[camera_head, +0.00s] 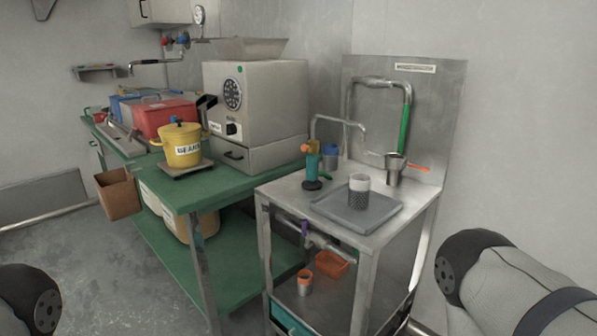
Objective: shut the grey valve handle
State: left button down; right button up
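I cannot pick out a grey valve handle for certain. A steel pipe with valve fittings (318,240) runs under the top of the steel stand, with a small purple handle (304,228) on it. Greyish parts beside the purple handle are too small to tell apart. Another pipe group on the back wall has a red knob (166,42) and a blue knob (183,38) below a round gauge (199,15). Parts of my arms show at the bottom left and the right edge. Neither gripper's fingers are in view.
An orange container (331,264) sits below. Floor in front is clear.

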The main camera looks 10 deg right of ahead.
aim_at(384, 84)
jog(key=i+l+z, duration=0.15)
jog(key=i+z, duration=0.65)
jog(key=i, duration=0.15)
jog(key=l+u, duration=0.1)
